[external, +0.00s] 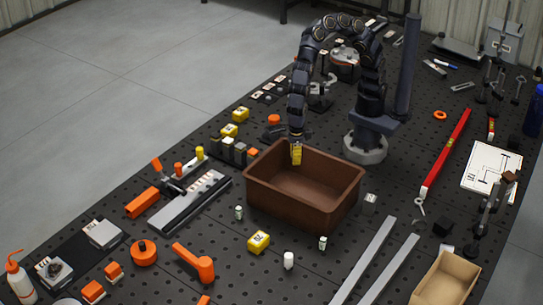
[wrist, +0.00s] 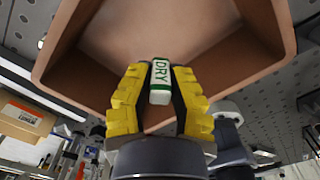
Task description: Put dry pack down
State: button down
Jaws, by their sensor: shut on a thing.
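My gripper (external: 297,153) has yellow fingers and points down over the brown bin (external: 288,207), near its back left wall. In the wrist view my gripper (wrist: 160,75) is shut on the dry pack (wrist: 160,82), a small white and green block marked DRY, held between the two fingers. The bin's open inside lies beyond the pack in the wrist view (wrist: 215,32). In the external view I cannot make out the pack at the fingers. The visible floor of the bin looks empty.
Small white and green items stand by the bin, one at its left (external: 239,212) and one at its front (external: 323,243). A yellow block (external: 258,242) and a white cylinder (external: 289,260) stand in front. A cardboard box (external: 444,280) stands at the front right.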

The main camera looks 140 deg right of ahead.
jog(key=shift+n, duration=0.3)
jog(key=a+f, duration=0.1)
jog(key=f, duration=0.2)
jog(key=a+f, duration=0.1)
jog(key=f, duration=0.3)
jog(key=a+f, duration=0.1)
jog(key=f, duration=0.2)
jog(key=shift+f, duration=2.55)
jog(key=shift+f, duration=0.1)
jog(key=c, duration=1.1)
grip_release()
